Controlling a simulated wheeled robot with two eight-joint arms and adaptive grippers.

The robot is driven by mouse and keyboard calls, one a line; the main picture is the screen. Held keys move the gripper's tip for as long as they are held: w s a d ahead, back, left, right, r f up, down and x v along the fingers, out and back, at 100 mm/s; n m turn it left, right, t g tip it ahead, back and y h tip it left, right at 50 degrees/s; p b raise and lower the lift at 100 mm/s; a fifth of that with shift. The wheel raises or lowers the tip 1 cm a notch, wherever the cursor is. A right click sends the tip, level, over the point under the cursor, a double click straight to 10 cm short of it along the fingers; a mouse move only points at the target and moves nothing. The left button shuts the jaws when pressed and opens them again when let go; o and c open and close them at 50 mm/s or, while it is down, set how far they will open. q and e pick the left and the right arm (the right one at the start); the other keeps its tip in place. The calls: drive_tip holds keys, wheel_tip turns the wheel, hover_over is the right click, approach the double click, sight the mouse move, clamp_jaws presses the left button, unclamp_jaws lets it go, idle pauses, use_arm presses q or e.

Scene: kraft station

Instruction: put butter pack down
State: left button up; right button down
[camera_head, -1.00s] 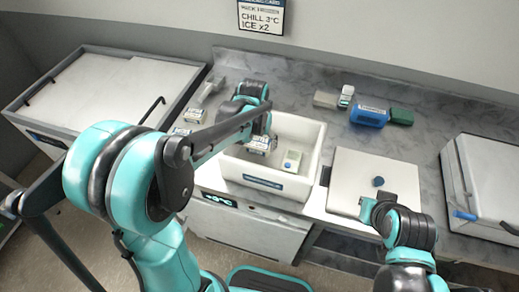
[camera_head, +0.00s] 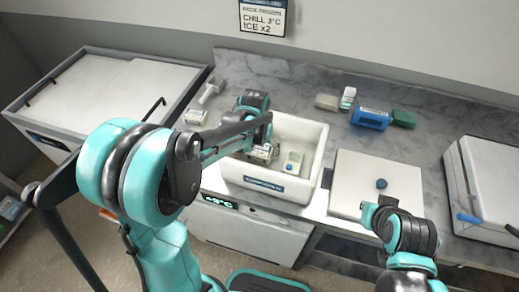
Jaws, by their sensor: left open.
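A small pack with a printed label, seemingly the butter pack (camera_head: 262,153), is inside the white open bin (camera_head: 264,184), near its left wall. My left gripper (camera_head: 266,143) is over the bin, open, right above this pack; its fingers are small and partly hidden by my arm. I cannot tell whether they touch the pack. A pale pack with a green patch (camera_head: 293,162) lies in the bin to the right of it. My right gripper (camera_head: 377,213) is at the front edge of the white lid panel; its fingers are not clear.
A white panel with a dark round knob (camera_head: 381,184) lies right of the bin. A small pack (camera_head: 195,117) lies left of the bin. A white box (camera_head: 489,185) stands far right.

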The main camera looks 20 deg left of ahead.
sight(258, 153)
use_arm(q)
wheel_tip(258, 153, up, 11)
drive_tip(key=s+p, duration=0.2)
drive_tip(key=p, duration=0.1)
drive_tip(key=s+a+r+t, duration=0.2)
drive_tip(key=s+t, duration=0.3)
drive_tip(key=s, duration=1)
drive_tip(key=shift+a+n+p, duration=0.2)
drive_tip(key=shift+n+p, duration=0.1)
wheel_tip(258, 153, down, 4)
drive_tip(key=b, duration=0.4)
drive_tip(key=shift+f, duration=0.1)
